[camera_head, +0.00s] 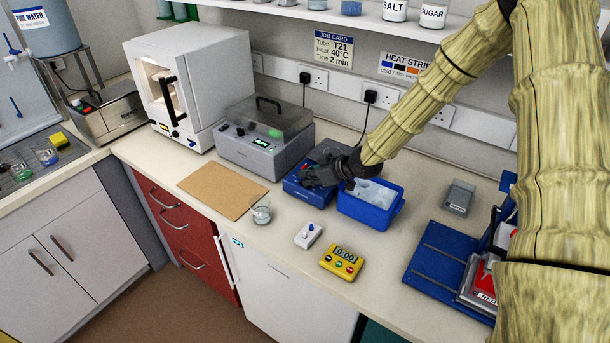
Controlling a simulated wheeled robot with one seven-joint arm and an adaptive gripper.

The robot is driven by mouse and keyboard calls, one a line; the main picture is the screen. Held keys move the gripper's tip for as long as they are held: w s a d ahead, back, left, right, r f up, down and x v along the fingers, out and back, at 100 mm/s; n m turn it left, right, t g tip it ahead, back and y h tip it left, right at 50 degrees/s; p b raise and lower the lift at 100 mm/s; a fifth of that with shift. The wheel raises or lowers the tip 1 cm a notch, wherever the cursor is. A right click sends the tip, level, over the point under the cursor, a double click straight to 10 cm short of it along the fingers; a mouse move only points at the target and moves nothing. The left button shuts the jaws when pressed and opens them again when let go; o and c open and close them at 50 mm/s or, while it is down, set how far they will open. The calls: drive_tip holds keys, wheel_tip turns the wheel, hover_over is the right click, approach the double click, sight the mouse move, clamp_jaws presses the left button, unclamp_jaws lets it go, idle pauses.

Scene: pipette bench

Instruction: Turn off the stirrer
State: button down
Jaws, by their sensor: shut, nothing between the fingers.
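A low blue device (295,188), which looks like the stirrer, stands on the bench left of a blue tub. My gripper (308,180) is shut and empty, its fingers pointing left over this device. It comes down from the right and covers much of the device's top and front controls. I cannot tell whether the fingertips touch it, nor whether the stirrer is running. A clear glass beaker (261,211) stands on the bench in front and to the left, apart from the device.
The blue tub (372,212) with pale contents sits close beside my gripper. A white knob box (308,236) and yellow timer (342,262) lie in front. A grey lidded machine (264,150) stands behind left, and a brown board (222,189) lies left.

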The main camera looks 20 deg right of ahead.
drive_tip(key=shift+s+d+f, duration=0.15)
drive_tip(key=shift+s+f, duration=0.05)
wheel_tip(320, 180, up, 5)
drive_tip(key=p, duration=0.3)
drive_tip(key=shift+s+d+p, duration=0.15)
drive_tip(key=shift+p, duration=0.25)
drive_tip(key=shift+s+d+f+b, duration=0.15)
drive_tip(key=shift+s+d+b, duration=0.1)
drive_tip(key=shift+b, duration=0.35)
drive_tip(key=b+v, duration=0.2)
drive_tip(key=v, duration=0.7)
drive_tip(key=shift+s, duration=0.1)
